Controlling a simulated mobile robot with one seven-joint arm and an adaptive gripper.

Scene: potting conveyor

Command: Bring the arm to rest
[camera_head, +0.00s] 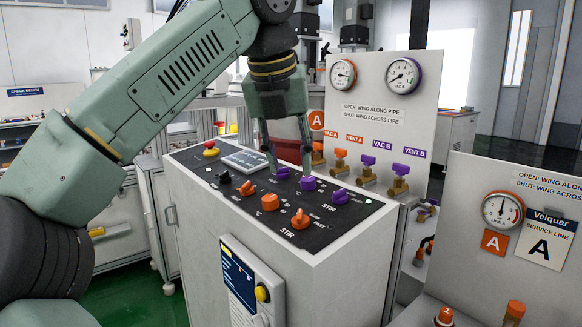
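My arm (185,65) is green-grey and reaches in from the left edge, bending down over a control cabinet. My gripper (290,171) points down at the cabinet's dark control panel (225,203). Its two fingers are spread with a gap between them and nothing visibly held. The fingertips are close to two purple knobs, one (283,173) between the tips and one (308,184) just below the right tip. I cannot tell whether a finger touches a knob.
Orange knobs (300,219) and a red button (211,150) stand on the panel. Behind it is a gauge board (368,150) with orange and purple wing valves. A service-line board (470,230) stands at right. A pendant box (252,285) hangs on the cabinet front.

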